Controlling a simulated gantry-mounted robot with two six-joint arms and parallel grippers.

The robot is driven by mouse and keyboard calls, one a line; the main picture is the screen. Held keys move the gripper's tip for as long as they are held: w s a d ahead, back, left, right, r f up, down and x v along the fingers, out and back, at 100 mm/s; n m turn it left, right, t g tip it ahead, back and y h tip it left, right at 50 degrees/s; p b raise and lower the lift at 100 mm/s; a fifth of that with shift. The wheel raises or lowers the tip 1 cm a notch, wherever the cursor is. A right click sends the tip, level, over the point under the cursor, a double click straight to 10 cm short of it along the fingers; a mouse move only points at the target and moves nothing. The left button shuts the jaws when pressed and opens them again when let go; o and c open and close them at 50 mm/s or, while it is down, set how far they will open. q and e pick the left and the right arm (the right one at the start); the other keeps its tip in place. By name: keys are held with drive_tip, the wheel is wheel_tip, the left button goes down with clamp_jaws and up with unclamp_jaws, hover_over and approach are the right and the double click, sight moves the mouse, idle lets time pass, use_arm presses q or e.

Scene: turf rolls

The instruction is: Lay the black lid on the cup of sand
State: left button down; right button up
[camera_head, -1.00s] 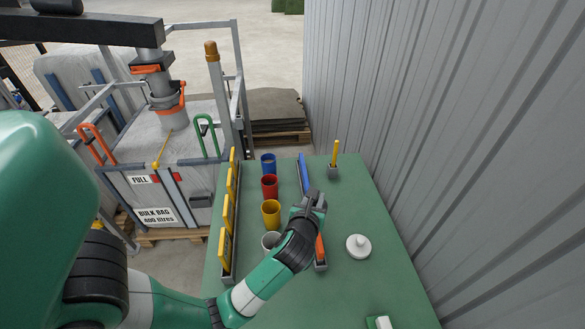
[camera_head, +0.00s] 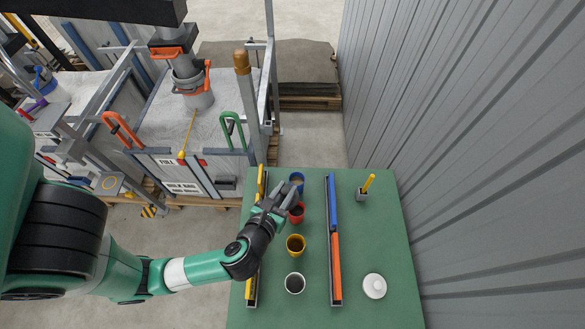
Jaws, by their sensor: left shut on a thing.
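My left gripper (camera_head: 287,194) is shut, above the blue and red cups at the far end of the cup row. Its fingers largely hide what they hold, and I cannot make out its shape. No black lid shows clearly. The row has a blue cup (camera_head: 297,178), a red cup (camera_head: 298,217), a yellow cup (camera_head: 296,250) and a white cup (camera_head: 303,284). The blue cup's filling looks tan and the white cup's very dark. I cannot tell for certain which cup holds sand. My right gripper is out of view.
A white lid with a knob (camera_head: 374,286) lies on the green table (camera_head: 375,230). A long rack with blue (camera_head: 333,204) and orange (camera_head: 337,265) pieces stands right of the cups. A narrow yellow-edged rack (camera_head: 252,290) stands left. A small grey holder (camera_head: 361,195) has a yellow stick.

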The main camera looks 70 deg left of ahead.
use_arm(q)
drive_tip(key=s+a+x, duration=0.1)
drive_tip(key=x, duration=0.8)
drive_tip(key=b, duration=0.3)
hover_over(297, 179)
drive_tip(key=f, duration=0.5)
drive_tip(key=shift+s+d+f, duration=0.2)
drive_tip(key=shift+s+d, duration=0.2)
drive_tip(key=shift+w+a+f, duration=0.25)
drive_tip(key=shift+a, duration=0.05)
drive_tip(key=shift+w+a+f+b, duration=0.1)
drive_tip(key=shift+f+b, duration=0.45)
drive_tip(key=shift+f, duration=0.35)
drive_tip(key=shift+w+a+f+b, duration=0.1)
drive_tip(key=shift+f+b, duration=0.45)
drive_tip(key=shift+f, duration=0.35)
drive_tip(key=shift+f+b, duration=0.3)
drive_tip(key=shift+f, duration=0.25)
drive_tip(key=shift+f, duration=0.1)
